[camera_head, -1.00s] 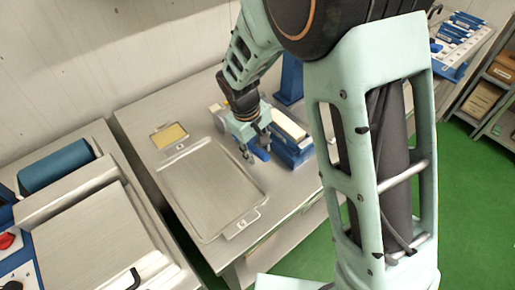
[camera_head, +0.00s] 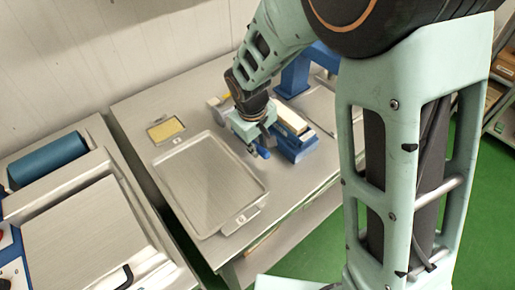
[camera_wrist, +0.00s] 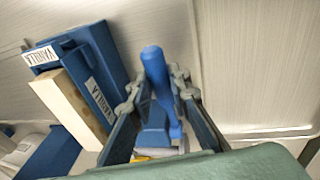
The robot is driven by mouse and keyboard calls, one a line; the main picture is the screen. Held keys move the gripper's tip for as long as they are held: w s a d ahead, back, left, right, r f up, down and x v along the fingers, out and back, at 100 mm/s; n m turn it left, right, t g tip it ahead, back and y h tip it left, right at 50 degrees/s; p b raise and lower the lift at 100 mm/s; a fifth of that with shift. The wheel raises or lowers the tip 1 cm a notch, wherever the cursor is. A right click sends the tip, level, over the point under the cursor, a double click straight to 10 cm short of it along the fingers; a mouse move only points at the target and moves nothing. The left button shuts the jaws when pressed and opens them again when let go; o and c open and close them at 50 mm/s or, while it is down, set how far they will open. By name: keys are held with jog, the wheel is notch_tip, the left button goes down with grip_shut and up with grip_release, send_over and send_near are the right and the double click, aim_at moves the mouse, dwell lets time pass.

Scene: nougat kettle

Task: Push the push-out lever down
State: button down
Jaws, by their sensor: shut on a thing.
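The push-out lever is a blue rounded handle (camera_wrist: 153,65) in the middle of the wrist view, between my two fingers. In the head view its blue end (camera_head: 263,153) shows at the front of a blue press-like fixture (camera_head: 298,148). My gripper (camera_wrist: 158,90) is shut on the lever; the fingers lie along its left and right sides. In the head view my gripper (camera_head: 254,147) is low over the table at the fixture's left side. The lever's base is partly hidden behind the fingers and the green gripper body in the wrist view.
A cream block (camera_wrist: 68,108) and blue pieces labelled VANILLA (camera_wrist: 99,58) stand left of the lever in the wrist view. A flat metal tray (camera_head: 209,178) lies left of my gripper, with a small yellow-filled tray (camera_head: 165,130) behind it.

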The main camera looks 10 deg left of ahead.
jog(key=shift+d+f+y+b, duration=0.1)
jog(key=shift+f+y+b, duration=0.3)
jog(key=shift+b, duration=0.3)
jog(key=shift+s, duration=0.1)
jog(key=c, duration=1.8)
grip_release()
jog(key=shift+r, duration=0.1)
jog(key=v, duration=1.1)
jog(key=shift+s+r, duration=0.3)
jog(key=shift+r, duration=0.05)
